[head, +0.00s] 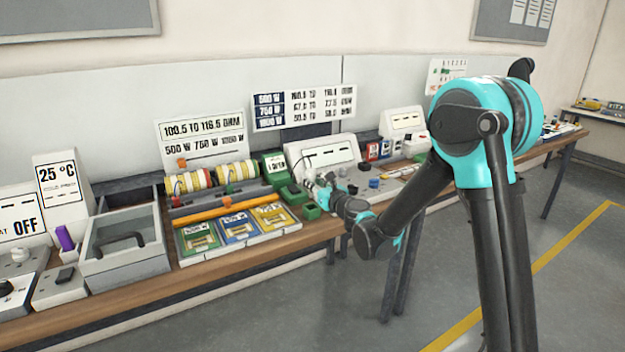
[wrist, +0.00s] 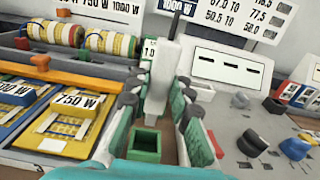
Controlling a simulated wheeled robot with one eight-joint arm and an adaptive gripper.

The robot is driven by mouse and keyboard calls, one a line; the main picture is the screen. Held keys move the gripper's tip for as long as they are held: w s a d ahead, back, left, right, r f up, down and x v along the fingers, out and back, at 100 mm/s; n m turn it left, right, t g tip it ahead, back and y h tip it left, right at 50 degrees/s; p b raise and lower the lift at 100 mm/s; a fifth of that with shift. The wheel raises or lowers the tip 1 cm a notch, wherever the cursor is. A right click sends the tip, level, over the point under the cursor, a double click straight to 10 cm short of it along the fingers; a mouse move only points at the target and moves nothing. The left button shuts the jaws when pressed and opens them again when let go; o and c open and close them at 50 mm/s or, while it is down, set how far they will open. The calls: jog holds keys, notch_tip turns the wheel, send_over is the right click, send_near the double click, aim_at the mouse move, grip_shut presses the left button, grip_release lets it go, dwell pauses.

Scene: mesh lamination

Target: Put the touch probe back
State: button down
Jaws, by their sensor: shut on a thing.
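My gripper (wrist: 158,105) is shut on the grey touch probe (wrist: 160,75), which stands roughly upright between the dark finger pads. In the head view my gripper (head: 325,190) is above the bench, right of the green meter (head: 275,164), and the probe is too small there to make out clearly. A small green open-topped square holder (head: 311,211) sits at the bench's front edge. In the wrist view the holder (wrist: 145,146) shows between the fingers, below the probe. I see no probe in it.
Coloured wattage cards (head: 238,228) and striped rolls (head: 190,180) lie to the left. A white panel box (head: 325,153) stands behind my gripper. A grey console with knobs (wrist: 250,130) is close on the right. A grey lidded bin (head: 122,240) stands further left.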

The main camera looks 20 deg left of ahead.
jog(key=shift+f, duration=3.35)
jog(key=c, duration=1.3)
grip_release()
jog(key=shift+d, duration=0.15)
jog(key=v, duration=0.7)
jog(key=shift+s, duration=0.15)
jog(key=shift+d, duration=0.15)
